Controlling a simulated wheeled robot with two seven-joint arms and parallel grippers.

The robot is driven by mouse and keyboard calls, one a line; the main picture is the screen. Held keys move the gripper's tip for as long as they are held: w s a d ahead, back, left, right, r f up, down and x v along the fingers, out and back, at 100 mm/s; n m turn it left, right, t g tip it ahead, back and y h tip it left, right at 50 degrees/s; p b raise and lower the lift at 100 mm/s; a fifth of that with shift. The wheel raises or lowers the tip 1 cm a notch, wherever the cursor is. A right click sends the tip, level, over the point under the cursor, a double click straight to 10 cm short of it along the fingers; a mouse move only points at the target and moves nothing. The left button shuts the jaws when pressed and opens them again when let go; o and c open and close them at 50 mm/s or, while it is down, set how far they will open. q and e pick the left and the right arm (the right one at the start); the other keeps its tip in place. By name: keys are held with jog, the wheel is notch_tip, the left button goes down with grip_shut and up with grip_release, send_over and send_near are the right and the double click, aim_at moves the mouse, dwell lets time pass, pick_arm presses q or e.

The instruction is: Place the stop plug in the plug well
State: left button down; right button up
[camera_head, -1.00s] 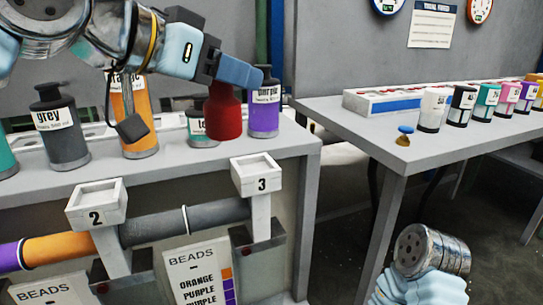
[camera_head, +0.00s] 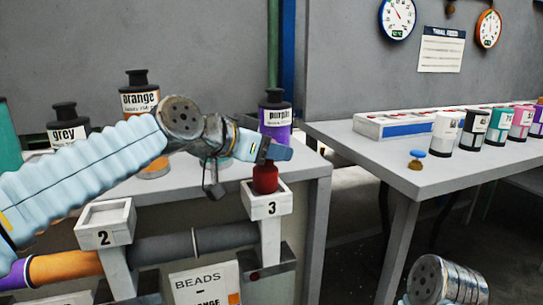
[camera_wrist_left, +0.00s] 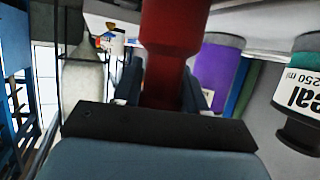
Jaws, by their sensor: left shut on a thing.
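My left gripper (camera_head: 266,158) is shut on a red bottle-shaped piece (camera_head: 265,180). In the left wrist view the red piece (camera_wrist_left: 175,40) stands between the two fingers. Its lower end is at the open top of the white box marked 3 (camera_head: 267,205); I cannot tell whether it touches the box floor. A small stopper-like piece (camera_head: 415,159) with a blue top and brown base sits on the right table; it may be the stop plug. I cannot make out the plug well for sure.
White box 2 (camera_head: 104,222) stands left of box 3, above a striped tube (camera_head: 140,250). Grey (camera_head: 67,130), orange (camera_head: 139,98) and purple (camera_head: 275,115) bottles stand on the left bench. The right table (camera_head: 385,150) holds a white tray (camera_head: 400,123) and several labelled bottles.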

pick_arm(q)
jog(key=shift+f, duration=0.35)
jog(key=shift+f, duration=0.1)
jog(key=c, duration=0.6)
grip_release()
jog(key=shift+f, duration=0.1)
jog(key=shift+r, duration=0.3)
jog(key=v, duration=0.6)
jog(key=b+v, duration=0.1)
jog(key=v, duration=0.5)
jog(key=shift+s+f, duration=0.1)
jog(key=shift+f, duration=0.1)
